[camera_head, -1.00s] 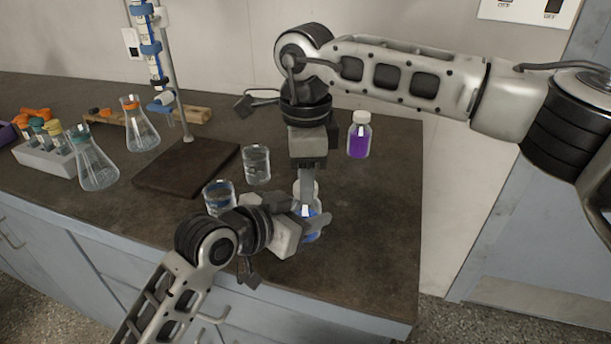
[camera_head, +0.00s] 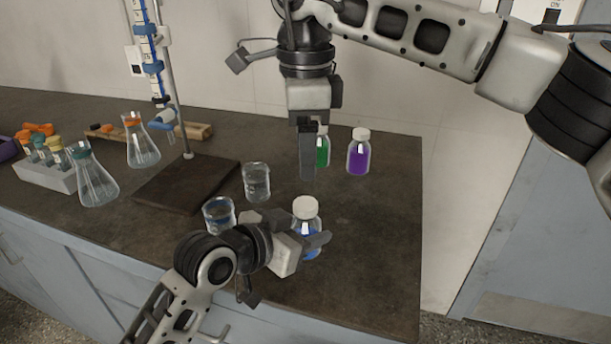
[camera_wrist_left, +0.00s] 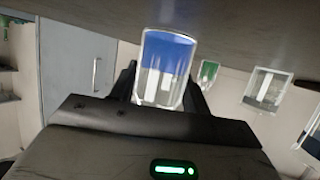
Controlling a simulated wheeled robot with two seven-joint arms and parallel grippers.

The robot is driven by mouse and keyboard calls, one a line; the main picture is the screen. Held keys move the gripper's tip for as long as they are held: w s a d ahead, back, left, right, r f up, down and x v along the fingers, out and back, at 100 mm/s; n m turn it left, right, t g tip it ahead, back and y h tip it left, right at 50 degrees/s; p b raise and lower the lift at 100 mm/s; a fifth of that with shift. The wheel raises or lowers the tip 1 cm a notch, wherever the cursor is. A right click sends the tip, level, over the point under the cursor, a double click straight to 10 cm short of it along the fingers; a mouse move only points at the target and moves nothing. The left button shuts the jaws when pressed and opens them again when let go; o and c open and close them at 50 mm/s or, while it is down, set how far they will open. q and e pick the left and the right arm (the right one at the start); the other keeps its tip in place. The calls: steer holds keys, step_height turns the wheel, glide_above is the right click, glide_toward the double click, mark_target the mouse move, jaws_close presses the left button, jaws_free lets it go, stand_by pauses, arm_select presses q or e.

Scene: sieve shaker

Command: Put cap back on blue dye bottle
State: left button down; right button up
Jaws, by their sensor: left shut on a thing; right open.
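The blue dye bottle (camera_head: 308,229) stands upright near the front of the bench with a white cap (camera_head: 306,207) on its top. My left gripper (camera_head: 312,243) is shut on the bottle's body from the left. In the left wrist view the bottle (camera_wrist_left: 168,62) sits between the fingers, its blue liquid showing. My right gripper (camera_head: 307,150) points down in the air above and behind the bottle, clear of the cap. It is open and empty; its fingers overlap in the head view. Whether the cap is fully seated cannot be told.
A green bottle (camera_head: 323,152) is partly hidden behind my right gripper, with a purple bottle (camera_head: 359,155) beside it. Two beakers (camera_head: 257,182) (camera_head: 218,214) stand left of the blue bottle. Flasks (camera_head: 95,180) and a burette stand (camera_head: 178,179) are farther left. The bench's right side is clear.

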steer(key=shift+r, duration=1.6)
arm_select(q)
steer(key=c, duration=0.6)
jaws_free()
steer(key=v, duration=1.6)
steer(key=shift+s, duration=0.1)
arm_select(e)
steer(key=shift+r, duration=0.1)
